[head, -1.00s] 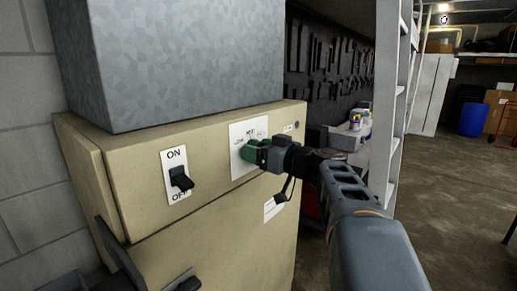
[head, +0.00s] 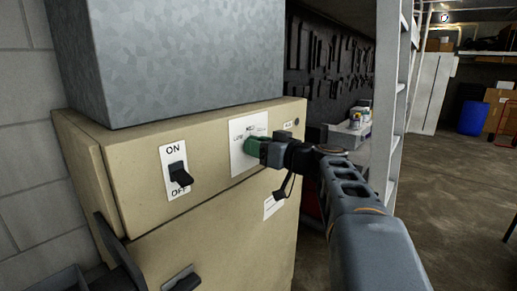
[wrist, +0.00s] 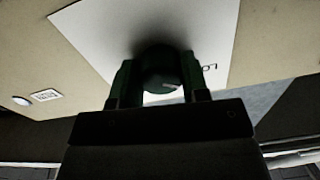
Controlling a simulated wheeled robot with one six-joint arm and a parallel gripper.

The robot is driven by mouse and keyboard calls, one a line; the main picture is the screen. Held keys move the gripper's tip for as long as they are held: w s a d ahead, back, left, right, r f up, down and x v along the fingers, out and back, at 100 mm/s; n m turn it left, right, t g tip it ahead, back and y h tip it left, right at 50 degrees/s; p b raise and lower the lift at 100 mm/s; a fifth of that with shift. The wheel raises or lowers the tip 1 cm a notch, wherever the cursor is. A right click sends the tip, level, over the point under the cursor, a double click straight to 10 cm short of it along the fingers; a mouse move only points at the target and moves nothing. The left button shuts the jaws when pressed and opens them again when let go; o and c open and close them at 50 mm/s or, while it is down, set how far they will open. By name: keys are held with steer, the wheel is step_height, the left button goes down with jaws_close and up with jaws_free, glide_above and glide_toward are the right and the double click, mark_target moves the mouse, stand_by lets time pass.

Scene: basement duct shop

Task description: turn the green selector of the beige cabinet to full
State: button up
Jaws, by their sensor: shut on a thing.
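The beige cabinet (head: 215,215) fills the left and centre of the head view. On its upper front is a white label plate (head: 236,134) with small words; LOW and MED are partly readable. The green selector (head: 251,146) sits on this plate, largely covered by my gripper (head: 258,150). In the wrist view the selector (wrist: 160,68) is a dark round knob between the two fingers of my gripper (wrist: 158,80), which are shut on it. A pale mark shows on the knob. Part of a word, "LO", is at the plate's right in that view. I cannot read the selector's setting.
A black ON/OFF switch (head: 180,175) is left of the selector, its lever sticking out. A grey metal duct (head: 185,60) stands on the cabinet. A ladder (head: 396,100) and a workbench with containers (head: 350,130) are to the right. Open floor (head: 440,190) lies beyond.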

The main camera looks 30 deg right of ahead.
steer(key=m+b, duration=0.2)
steer(key=shift+f+b, duration=0.3)
steer(key=shift+b, duration=0.05)
steer(key=m+b, duration=0.2)
steer(key=shift+m, duration=0.4)
steer(key=m+b, duration=0.1)
steer(key=m, duration=0.3)
steer(key=m+b, duration=0.1)
steer(key=m, duration=0.1)
steer(key=shift+r+m+b, duration=0.25)
steer(key=shift+m+b, duration=0.05)
steer(key=shift+b, duration=0.05)
steer(key=m, duration=0.6)
steer(key=shift+a+r, duration=0.1)
steer(key=m+p, duration=0.2)
steer(key=m, duration=0.4)
steer(key=shift+m, duration=0.3)
steer(key=o, duration=0.9)
steer(key=shift+s, duration=0.1)
steer(key=b+v, duration=0.2)
steer(key=v, duration=1.1)
steer(key=shift+s, duration=0.45)
